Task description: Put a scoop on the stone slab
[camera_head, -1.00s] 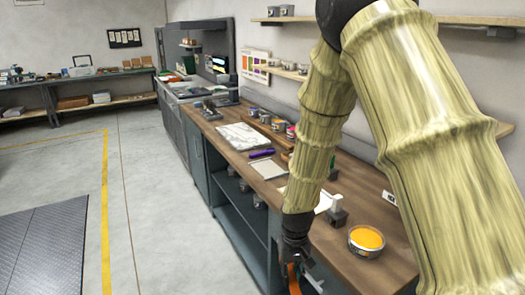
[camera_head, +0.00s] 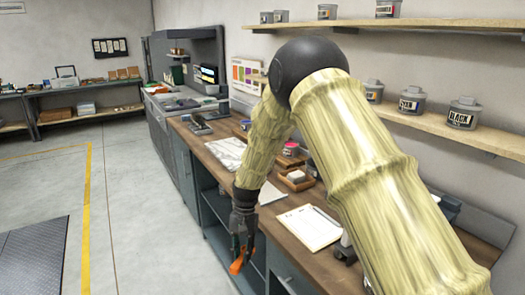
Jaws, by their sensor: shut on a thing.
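The stone slab (camera_head: 225,150) is a pale, veined plate lying flat on the wooden bench top, left of my arm, which hides part of its right side. My gripper (camera_head: 240,255) points down in front of the bench's front edge, nearer than the slab and apart from it. It is shut on an orange tool (camera_head: 237,266), probably the scoop. The tool is small in the picture and its lower end shows as an orange tip. Whether it carries anything cannot be told.
On the bench (camera_head: 275,222) are a white sheet with a pen (camera_head: 308,227), a wooden box (camera_head: 297,181) and a pot with pink contents (camera_head: 291,149). Labelled jars (camera_head: 463,114) stand on the wall shelf. The floor (camera_head: 135,200) left of the bench is clear.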

